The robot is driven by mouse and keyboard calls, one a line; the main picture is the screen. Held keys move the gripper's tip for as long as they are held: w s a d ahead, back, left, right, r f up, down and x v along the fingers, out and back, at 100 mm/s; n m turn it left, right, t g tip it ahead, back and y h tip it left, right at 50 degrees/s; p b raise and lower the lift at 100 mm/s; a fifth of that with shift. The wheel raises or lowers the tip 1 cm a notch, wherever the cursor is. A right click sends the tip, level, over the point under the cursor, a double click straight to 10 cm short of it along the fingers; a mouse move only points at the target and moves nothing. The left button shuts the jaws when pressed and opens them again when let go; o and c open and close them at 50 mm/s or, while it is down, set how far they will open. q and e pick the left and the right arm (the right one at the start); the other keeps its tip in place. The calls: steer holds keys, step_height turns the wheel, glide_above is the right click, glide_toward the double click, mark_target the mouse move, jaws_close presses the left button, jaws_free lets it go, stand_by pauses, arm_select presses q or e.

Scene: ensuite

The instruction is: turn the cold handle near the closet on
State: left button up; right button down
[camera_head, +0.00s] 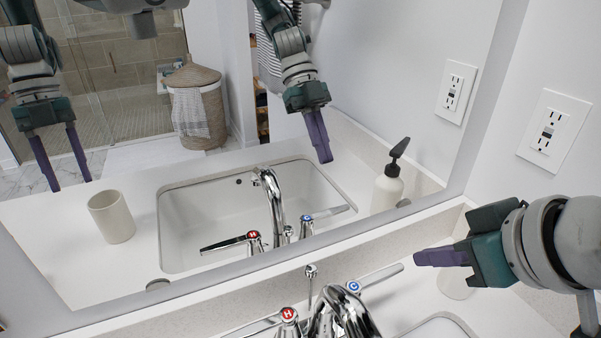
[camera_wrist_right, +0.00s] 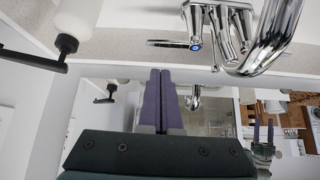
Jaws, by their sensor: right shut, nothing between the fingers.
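The cold handle (camera_head: 381,277) is a chrome lever with a blue C cap, right of the faucet (camera_head: 345,312), pointing right. It also shows in the right wrist view (camera_wrist_right: 172,43). The hot handle (camera_head: 288,314), with a red H cap, is left of the faucet. My right gripper (camera_head: 417,258) is shut and empty, its purple fingers pointing left just right of the cold lever's tip. A gap appears between them in the wrist view (camera_wrist_right: 160,72). My left gripper shows only as a mirror reflection (camera_head: 62,170), with fingers apart.
A large mirror (camera_head: 130,180) behind the sink reflects the faucet, both arms, a cup and a basket. A white soap bottle (camera_head: 455,284) is partly hidden behind my right gripper; its black pump (camera_wrist_right: 35,60) shows in the wrist view. Wall outlets (camera_head: 553,130) are at right.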

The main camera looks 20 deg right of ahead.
mark_target(389, 270)
steer(key=b+x, duration=0.2)
steer(key=x, duration=0.7)
steer(key=shift+w+d+f, duration=0.1)
steer(key=shift+f, duration=0.05)
arm_select(q)
steer(key=shift+f, duration=1.35)
arm_select(e)
steer(key=shift+w+f, duration=0.45)
arm_select(q)
steer(key=shift+w+r, duration=0.1)
arm_select(e)
steer(key=shift+s, duration=0.1)
arm_select(q)
steer(key=shift+r, duration=0.3)
arm_select(e)
steer(key=shift+s+m+h, duration=0.1)
steer(key=shift+m+h, duration=0.2)
steer(key=shift+m, duration=0.1)
